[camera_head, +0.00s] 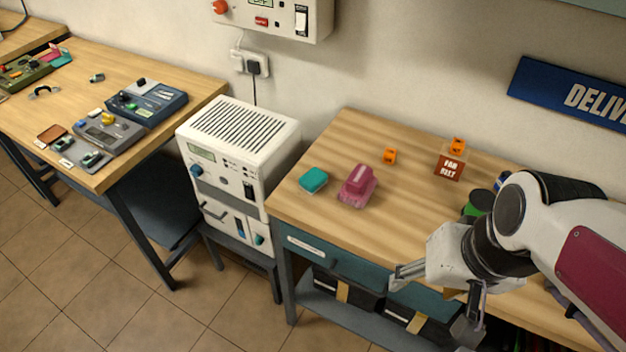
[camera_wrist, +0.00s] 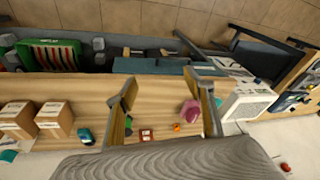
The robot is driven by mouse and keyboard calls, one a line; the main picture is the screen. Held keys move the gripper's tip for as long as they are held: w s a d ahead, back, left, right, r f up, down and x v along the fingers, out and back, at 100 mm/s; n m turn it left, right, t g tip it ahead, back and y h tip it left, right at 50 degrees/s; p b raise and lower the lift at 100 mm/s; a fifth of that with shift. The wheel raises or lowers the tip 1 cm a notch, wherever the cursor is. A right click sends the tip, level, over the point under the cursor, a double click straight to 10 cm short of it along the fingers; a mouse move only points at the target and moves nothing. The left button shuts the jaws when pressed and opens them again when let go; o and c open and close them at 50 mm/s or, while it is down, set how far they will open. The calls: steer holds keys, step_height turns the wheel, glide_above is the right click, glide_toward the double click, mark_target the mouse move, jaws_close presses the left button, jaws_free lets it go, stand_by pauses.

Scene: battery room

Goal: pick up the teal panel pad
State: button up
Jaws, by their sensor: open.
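The teal panel pad (camera_head: 313,180) lies flat at the left end of the right wooden bench, near its front edge. A pink object (camera_head: 358,186) sits just to its right with a small gap; it also shows in the wrist view (camera_wrist: 189,111). My gripper (camera_head: 432,303) is open and empty. It hangs at the bench's front side, to the right of the pad and well apart from it. In the wrist view both fingers stand spread (camera_wrist: 159,80).
A white cabinet (camera_head: 240,135) stands left of the bench, close to the pad. The wrist view shows cardboard boxes (camera_wrist: 54,118).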

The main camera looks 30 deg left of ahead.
steer(key=w+a+f+m+y, duration=0.1)
steer(key=w+a+f+m, duration=0.1)
steer(key=a, duration=0.7)
steer(key=w+a+f+m+y, duration=0.1)
steer(key=a+f, duration=0.1)
steer(key=a, duration=0.7)
steer(key=w+a+f+m+y, duration=0.2)
steer(key=a, duration=0.8)
steer(key=w+a+f+m+t, duration=0.15)
steer(key=a+f+m, duration=0.3)
steer(key=a, duration=0.45)
steer(key=w+a+f+m+t, duration=0.1)
steer(key=a+f+m+t, duration=0.15)
steer(key=a+m, duration=0.45)
steer(key=m+t+h, duration=0.7)
steer(key=m+h, duration=0.2)
steer(key=m, duration=1.6)
glide_toward(310, 179)
steer(key=shift+w+a+f, duration=0.15)
steer(key=shift+w+f, duration=0.45)
steer(key=shift+w, duration=0.15)
steer(key=shift+r+m+h, duration=0.15)
steer(key=shift+m+h, duration=0.15)
steer(key=shift+m, duration=0.35)
steer(key=shift+w, duration=0.1)
steer(key=shift+x, duration=1.3)
